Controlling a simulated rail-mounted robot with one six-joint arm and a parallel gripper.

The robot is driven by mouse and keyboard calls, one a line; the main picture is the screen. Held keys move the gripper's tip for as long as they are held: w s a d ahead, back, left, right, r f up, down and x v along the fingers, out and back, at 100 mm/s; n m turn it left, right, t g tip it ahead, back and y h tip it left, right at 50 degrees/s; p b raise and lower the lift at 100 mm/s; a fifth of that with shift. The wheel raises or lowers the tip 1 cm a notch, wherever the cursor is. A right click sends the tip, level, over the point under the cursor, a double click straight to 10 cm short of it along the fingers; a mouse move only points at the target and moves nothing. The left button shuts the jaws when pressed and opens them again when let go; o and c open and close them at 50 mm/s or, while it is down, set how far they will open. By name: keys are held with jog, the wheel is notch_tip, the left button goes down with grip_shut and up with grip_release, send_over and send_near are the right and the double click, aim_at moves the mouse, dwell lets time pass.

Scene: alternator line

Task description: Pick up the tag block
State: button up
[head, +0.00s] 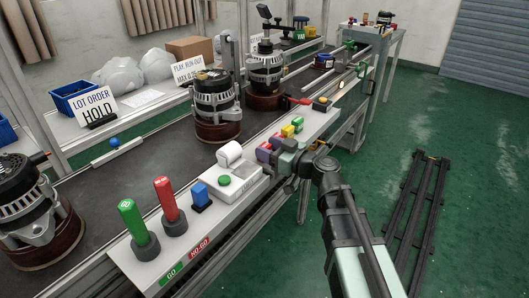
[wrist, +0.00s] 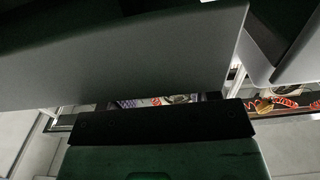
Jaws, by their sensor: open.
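A row of small coloured blocks, magenta (head: 264,151), red (head: 277,140), yellow (head: 287,130) and green (head: 297,123), sits on the light shelf along the front of the line. A separate blue block (head: 201,194) stands on a dark base on the same shelf, left of the white printer. I cannot tell which is the tag block. My gripper (head: 283,160) is open, low over the shelf at the near end of the coloured row. Its fingertips are partly hidden in the head view. In the wrist view, large grey and dark green surfaces fill the picture, and no block is clear.
The white printer (head: 232,181) with a green button stands left of my gripper. Green (head: 138,228) and red (head: 170,205) handled gauges stand further left. Alternators (head: 216,105) stand on the dark belt behind. Open green floor lies to the right, with a dark rail (head: 417,205).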

jog(key=c, duration=0.7)
jog(key=shift+r, duration=0.15)
notch_tip(320, 180, up, 20)
jog(key=p, duration=2)
